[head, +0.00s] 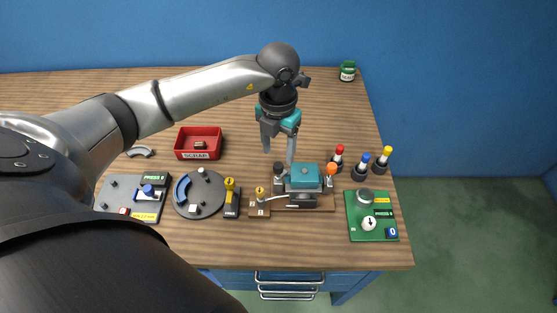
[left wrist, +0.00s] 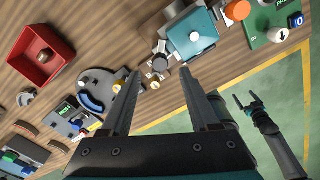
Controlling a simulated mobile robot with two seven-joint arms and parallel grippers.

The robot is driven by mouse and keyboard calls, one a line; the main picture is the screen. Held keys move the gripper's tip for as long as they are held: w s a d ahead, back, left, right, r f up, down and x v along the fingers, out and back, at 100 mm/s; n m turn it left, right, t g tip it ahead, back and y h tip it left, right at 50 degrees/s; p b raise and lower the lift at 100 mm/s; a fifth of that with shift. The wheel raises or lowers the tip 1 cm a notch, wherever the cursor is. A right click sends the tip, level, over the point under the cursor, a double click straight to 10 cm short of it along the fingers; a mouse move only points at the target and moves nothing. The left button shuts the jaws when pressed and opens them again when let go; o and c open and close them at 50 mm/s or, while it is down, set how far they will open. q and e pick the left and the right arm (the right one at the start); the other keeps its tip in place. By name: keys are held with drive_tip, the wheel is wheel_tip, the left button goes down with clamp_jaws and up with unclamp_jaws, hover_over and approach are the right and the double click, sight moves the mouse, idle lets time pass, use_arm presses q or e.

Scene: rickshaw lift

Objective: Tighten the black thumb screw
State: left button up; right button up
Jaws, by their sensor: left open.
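The black thumb screw (head: 278,168) stands at the left end of the teal-topped fixture (head: 304,178) on the table. In the left wrist view the dark knob of the screw (left wrist: 159,47) shows beside the teal block (left wrist: 195,38). My left gripper (head: 279,156) is open and empty, pointing down just above and behind the screw. Its fingers (left wrist: 159,76) are spread apart in the left wrist view, with no contact visible. My right gripper (left wrist: 244,98) shows small in the left wrist view, its fingers apart and empty, over the floor.
An orange knob (head: 332,169) is at the fixture's right end. Red, blue and yellow-topped posts stand farther right. A green board (head: 362,232), a red scrap box (head: 182,152), a round grey station (head: 207,206) and a grey panel (head: 115,205) surround it. The back of the table is mostly clear.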

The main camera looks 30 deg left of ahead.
sight(278, 165)
use_arm(q)
drive_tip(key=shift+f, duration=2.4)
clamp_jaws()
